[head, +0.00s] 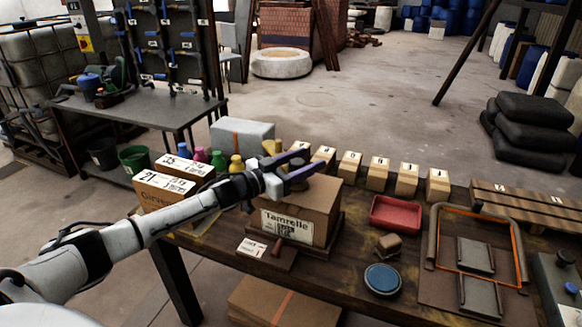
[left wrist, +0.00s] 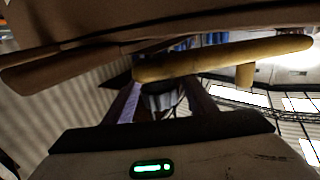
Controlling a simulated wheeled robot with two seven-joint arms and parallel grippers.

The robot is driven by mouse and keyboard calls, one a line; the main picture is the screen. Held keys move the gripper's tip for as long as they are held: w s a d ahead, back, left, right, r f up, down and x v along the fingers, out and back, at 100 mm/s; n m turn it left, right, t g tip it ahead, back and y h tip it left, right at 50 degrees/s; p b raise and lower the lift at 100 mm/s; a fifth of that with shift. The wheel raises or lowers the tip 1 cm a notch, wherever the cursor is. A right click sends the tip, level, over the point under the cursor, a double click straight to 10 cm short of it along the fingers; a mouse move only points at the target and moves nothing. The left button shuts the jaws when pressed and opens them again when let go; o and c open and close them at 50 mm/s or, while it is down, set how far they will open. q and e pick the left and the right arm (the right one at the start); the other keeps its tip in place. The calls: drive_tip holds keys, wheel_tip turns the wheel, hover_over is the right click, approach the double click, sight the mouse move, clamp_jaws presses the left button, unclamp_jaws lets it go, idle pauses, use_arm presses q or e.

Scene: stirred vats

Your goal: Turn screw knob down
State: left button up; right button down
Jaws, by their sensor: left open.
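My left gripper (head: 303,167) is open, its two purple fingers spread over the top of a cardboard box marked Tamrelle (head: 295,215). A small tan-yellow piece (head: 272,147) stands just behind the gripper; I cannot tell whether it is the screw knob. In the left wrist view, a yellowish bar with a short peg (left wrist: 225,60) crosses in front of the open left gripper (left wrist: 162,88). A brown rounded piece (left wrist: 60,68) lies at its left. I cannot tell whether the fingers touch the bar. No screw knob is clearly recognisable. My right gripper is not in view.
Several small wooden blocks with labels (head: 377,174) line the table's back edge. A red tray (head: 396,214), a blue round lid (head: 382,279) and a frame with orange edging (head: 517,250) lie to the right. Labelled boxes (head: 160,190) and coloured bottles (head: 236,164) stand left.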

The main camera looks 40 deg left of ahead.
sight(291, 167)
use_arm(q)
drive_tip(key=v, duration=0.9)
drive_tip(key=shift+s, duration=0.1)
idle(0.3)
